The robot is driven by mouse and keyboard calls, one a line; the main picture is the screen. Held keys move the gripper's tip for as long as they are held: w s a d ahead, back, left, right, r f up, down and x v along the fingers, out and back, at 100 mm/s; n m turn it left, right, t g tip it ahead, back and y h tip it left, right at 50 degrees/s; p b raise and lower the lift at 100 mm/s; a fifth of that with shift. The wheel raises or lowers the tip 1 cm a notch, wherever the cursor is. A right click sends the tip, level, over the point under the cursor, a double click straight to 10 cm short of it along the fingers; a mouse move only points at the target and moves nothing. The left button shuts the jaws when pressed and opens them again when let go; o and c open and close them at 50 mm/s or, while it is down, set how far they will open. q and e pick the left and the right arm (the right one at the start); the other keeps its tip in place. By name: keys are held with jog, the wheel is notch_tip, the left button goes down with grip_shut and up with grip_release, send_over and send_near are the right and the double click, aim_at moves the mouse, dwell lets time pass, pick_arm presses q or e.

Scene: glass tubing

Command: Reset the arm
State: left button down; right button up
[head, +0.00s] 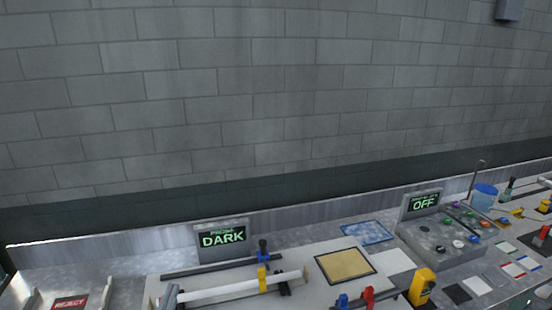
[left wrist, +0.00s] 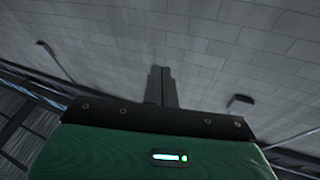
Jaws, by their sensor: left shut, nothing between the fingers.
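My left gripper (left wrist: 161,72) shows in the left wrist view as two dark fingers pressed together, with nothing between them. The fingers point away from the green wrist housing, with a grey block wall filling the view beyond them. I cannot make out the left gripper for certain in the head view. My right gripper is in neither view. In the head view, a white glass tube (head: 225,290) lies across supports with a yellow clamp (head: 262,279) on the bench at the bottom.
A "DARK" display (head: 222,239) stands behind the tube. Right of it are a tan pad (head: 345,265), a yellow device (head: 422,287), a control box with an "OFF" display (head: 424,203) and a blue cup (head: 484,196). A red "REJECT" label (head: 69,303) is at lower left.

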pick_arm(q)
jog(key=s+a+f+n+g+y, duration=0.25)
jog(key=s+f+g, duration=0.2)
jog(key=f, duration=0.25)
jog(key=s+a+f+n+g+y, duration=0.25)
jog(key=s+a+f+g, duration=0.2)
jog(key=f, duration=0.25)
jog(key=s+d+f+m+g+h, duration=0.2)
jog(key=s+d+f+g, duration=0.15)
jog(key=s, duration=0.35)
jog(key=s+d+f+m+g+h, duration=0.2)
jog(key=s+f+g, duration=0.3)
jog(key=s, duration=0.2)
notch_tip(320, 180, down, 34)
jog(key=g+b, duration=0.2)
jog(key=s+a+f+b, duration=0.2)
jog(key=s+a+f, duration=0.1)
jog(key=s+f, duration=1.6)
jog(key=shift+s+a+f+m+g, duration=0.2)
jog(key=shift+s+f+m+g, duration=0.15)
jog(key=shift+f, duration=0.5)
